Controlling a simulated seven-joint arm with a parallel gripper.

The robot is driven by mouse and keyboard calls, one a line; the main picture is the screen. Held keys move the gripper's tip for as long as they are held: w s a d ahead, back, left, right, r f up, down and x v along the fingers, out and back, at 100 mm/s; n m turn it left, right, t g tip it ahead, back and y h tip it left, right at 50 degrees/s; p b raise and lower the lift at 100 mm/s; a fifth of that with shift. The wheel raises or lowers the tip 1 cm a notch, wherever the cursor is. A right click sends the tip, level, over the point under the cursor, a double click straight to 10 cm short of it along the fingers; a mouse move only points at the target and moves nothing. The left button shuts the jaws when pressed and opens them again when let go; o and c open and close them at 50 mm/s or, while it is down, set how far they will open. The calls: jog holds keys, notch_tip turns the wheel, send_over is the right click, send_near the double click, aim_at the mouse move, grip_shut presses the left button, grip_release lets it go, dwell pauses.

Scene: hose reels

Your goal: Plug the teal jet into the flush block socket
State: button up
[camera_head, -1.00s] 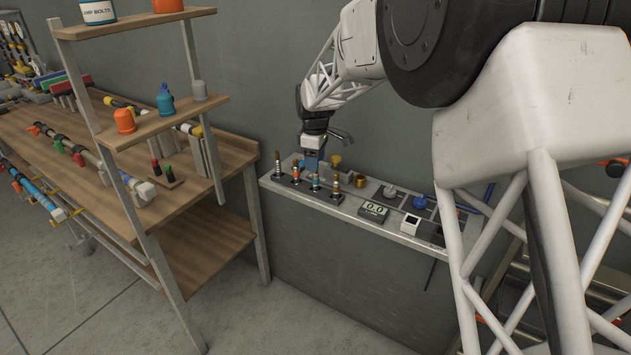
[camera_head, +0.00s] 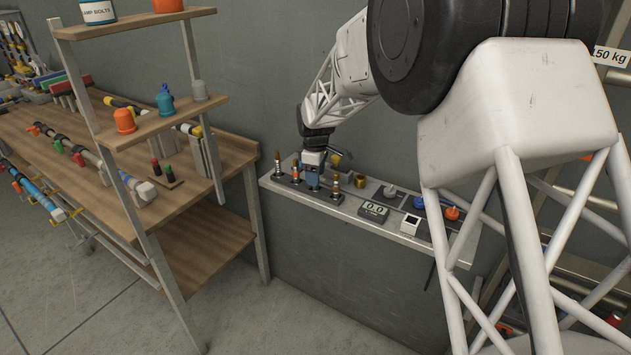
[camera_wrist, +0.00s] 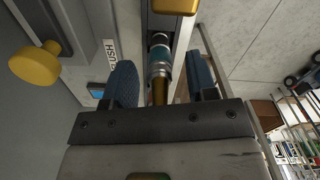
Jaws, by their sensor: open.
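The teal jet (camera_wrist: 159,57) has a teal-blue collar and a brass shaft; in the wrist view it stands between my open gripper's (camera_wrist: 162,80) two blue fingers, with visible gaps to both. In the head view my gripper (camera_head: 313,172) points down over the jet row and hides most of this jet. The flush block (camera_wrist: 103,60), with an upside-down FLUSH label and a yellow knob (camera_wrist: 36,62), is left of the fingers in the wrist view. The knob also shows behind my gripper in the head view (camera_head: 338,158). I cannot make out the socket.
Other jets stand beside it: two to the left (camera_head: 278,165), (camera_head: 296,169) and an orange-collared one to the right (camera_head: 336,186). A wooden rack (camera_head: 150,125) stands left.

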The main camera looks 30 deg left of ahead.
jog(key=shift+c, duration=0.3)
grip_shut()
jog(key=shift+r, duration=0.8)
notch_tip(320, 180, up, 2)
jog(key=shift+r, duration=0.1)
jog(key=s+d+r, duration=0.1)
jog(key=s+d, duration=1)
jog(key=shift+s, duration=0.25)
jog(key=shift+r, duration=0.1)
